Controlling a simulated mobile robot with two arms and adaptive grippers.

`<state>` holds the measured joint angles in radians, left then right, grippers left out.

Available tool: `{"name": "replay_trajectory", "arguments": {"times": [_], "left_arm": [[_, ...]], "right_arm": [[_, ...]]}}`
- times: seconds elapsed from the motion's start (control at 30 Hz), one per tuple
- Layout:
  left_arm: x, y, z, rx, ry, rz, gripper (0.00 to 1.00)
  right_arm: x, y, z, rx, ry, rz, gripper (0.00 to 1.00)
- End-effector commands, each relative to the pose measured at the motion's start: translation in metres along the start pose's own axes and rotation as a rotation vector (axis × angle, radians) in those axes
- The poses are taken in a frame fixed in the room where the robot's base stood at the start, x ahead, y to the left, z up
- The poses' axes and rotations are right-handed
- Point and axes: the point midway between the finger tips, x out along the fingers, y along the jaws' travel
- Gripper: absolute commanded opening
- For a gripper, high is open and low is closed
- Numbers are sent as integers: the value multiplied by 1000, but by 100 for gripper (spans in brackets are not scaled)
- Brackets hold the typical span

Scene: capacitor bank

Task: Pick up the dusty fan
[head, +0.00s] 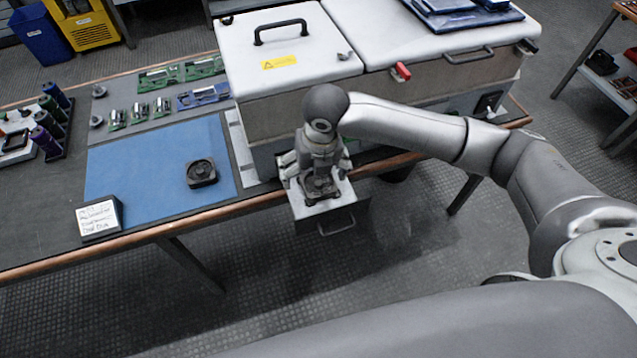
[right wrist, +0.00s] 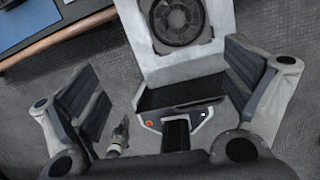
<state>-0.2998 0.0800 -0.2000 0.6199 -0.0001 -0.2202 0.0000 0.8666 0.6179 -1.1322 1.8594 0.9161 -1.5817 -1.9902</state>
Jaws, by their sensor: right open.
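A square fan (head: 320,187) sits on the pulled-out drawer (head: 335,215) at the front of the white machine. In the right wrist view this fan (right wrist: 178,22) lies on a pale plate at the top, partly cut off by the frame edge. A second, black fan (head: 202,173) lies on the blue mat (head: 140,165). Which fan is dusty is hard to tell. My right gripper (head: 317,168) points down just above the drawer fan and partly hides it. Its fingers (right wrist: 172,90) are spread wide with nothing between them. My left gripper is not in view.
The white machine (head: 290,50) with lids and handles stands right behind my gripper. A white label block (head: 99,218) stands at the mat's front corner. Circuit boards (head: 160,78) and dark spools (head: 47,130) lie farther left. The floor before the bench is clear.

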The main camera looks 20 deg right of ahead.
Motion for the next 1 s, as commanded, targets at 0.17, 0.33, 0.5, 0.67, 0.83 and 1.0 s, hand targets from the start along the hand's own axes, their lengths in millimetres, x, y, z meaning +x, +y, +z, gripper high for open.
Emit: {"name": "replay_trajectory", "arguments": {"times": [0.17,0.33,0.5,0.67,0.83,1.0], "left_arm": [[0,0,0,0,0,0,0],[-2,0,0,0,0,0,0],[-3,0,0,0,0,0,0],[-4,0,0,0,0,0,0],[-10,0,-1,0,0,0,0],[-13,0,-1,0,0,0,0]], "right_arm": [[-7,-19,16,-108,7,-48,96],[13,-22,16,-123,14,-53,96],[38,-23,17,-121,11,-51,96],[49,-23,17,-122,10,-50,96],[67,-25,20,-119,11,-52,96],[91,-27,21,-120,10,-52,96]]}}
